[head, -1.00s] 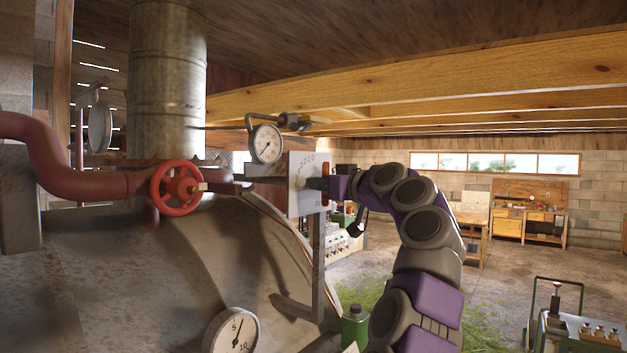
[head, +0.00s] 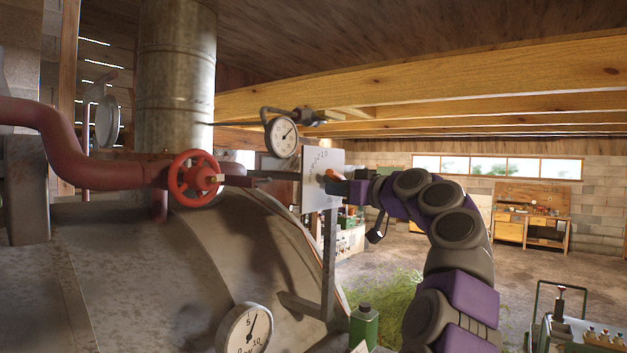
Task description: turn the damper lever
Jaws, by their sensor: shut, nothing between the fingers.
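The damper lever shows as a small orange grip (head: 334,174) in front of a white plate (head: 318,165) with a numbered scale, right of the drum. It looks tilted, and the rest of it is hard to make out. My gripper (head: 336,187) is shut and empty. Its tip is right at the lever, just below the orange grip. It overlaps the plate's right edge in the picture, and I cannot tell whether it touches the lever. My arm comes in from the right.
A red handwheel (head: 194,178) on a red pipe and a round gauge (head: 282,138) are left of the plate. Another gauge (head: 245,328) is on the drum (head: 190,260). A green bottle (head: 364,326) stands below the plate. A trolley (head: 575,330) is at lower right.

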